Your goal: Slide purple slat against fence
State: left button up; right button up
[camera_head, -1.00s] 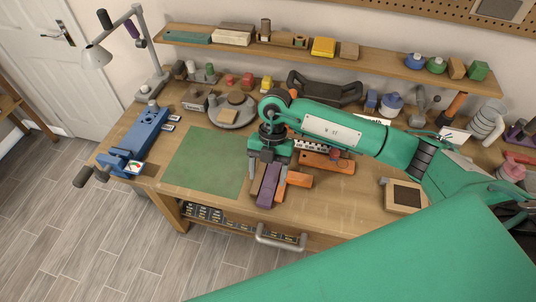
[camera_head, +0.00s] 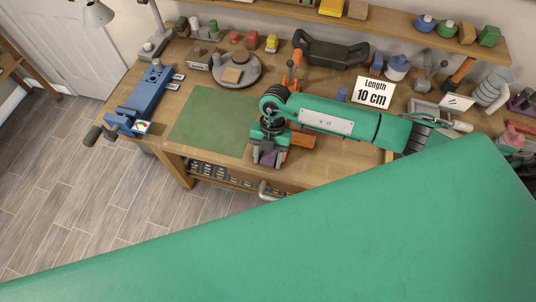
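My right gripper (camera_head: 268,157) points down over the front of the workbench, just right of the green mat. The purple slat (camera_head: 267,158) shows only as a small patch between its two fingers; the gripper hides the rest. Whether the fingers press on the slat is too small to tell. An orange bar (camera_head: 301,141), which may be the fence, lies on the bench just right of the gripper. Its left end is hidden behind the gripper, so contact with the slat cannot be seen. My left gripper is out of view.
The green mat (camera_head: 210,125) is clear. A blue vise (camera_head: 145,100) stands at the bench's left end. A round grey stand (camera_head: 236,72), an orange upright tool (camera_head: 292,72) and a "Length 10 cm" sign (camera_head: 372,93) stand behind.

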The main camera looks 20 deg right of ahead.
jog(key=c, duration=0.7)
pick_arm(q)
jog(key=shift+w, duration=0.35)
pick_arm(e)
jog(key=shift+c, duration=0.2)
jog(key=shift+w+d, duration=0.15)
jog(key=shift+w, duration=0.15)
jog(key=shift+r, duration=0.1)
jog(key=o, duration=1.1)
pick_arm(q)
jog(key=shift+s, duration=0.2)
pick_arm(e)
jog(key=shift+s+d, duration=0.1)
jog(key=shift+d, duration=0.05)
jog(key=shift+r, duration=0.1)
